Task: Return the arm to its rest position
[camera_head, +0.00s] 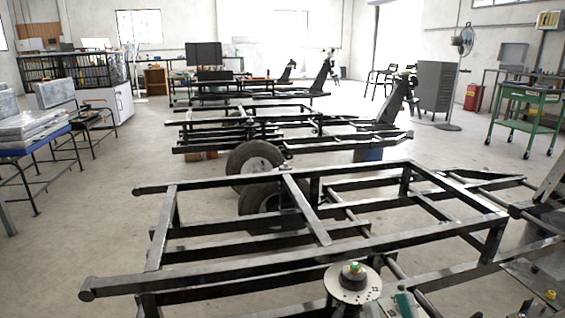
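No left arm or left gripper shows in the head view. My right gripper cannot be made out clearly; no fingers and no held thing can be told apart among the dark parts at the lower right. A pale round plate with small dark holes and a green and gold piece on top (352,283) stands at the bottom edge. A green part (405,301) is just right of it, cut off by the picture edge.
A black steel trailer frame (255,270) fills the foreground, with tyres (255,158) behind its middle. More frames (250,132) stand farther back. A blue-edged table (35,140) is left; a green cart (527,97) is right. Open floor (100,190) lies left.

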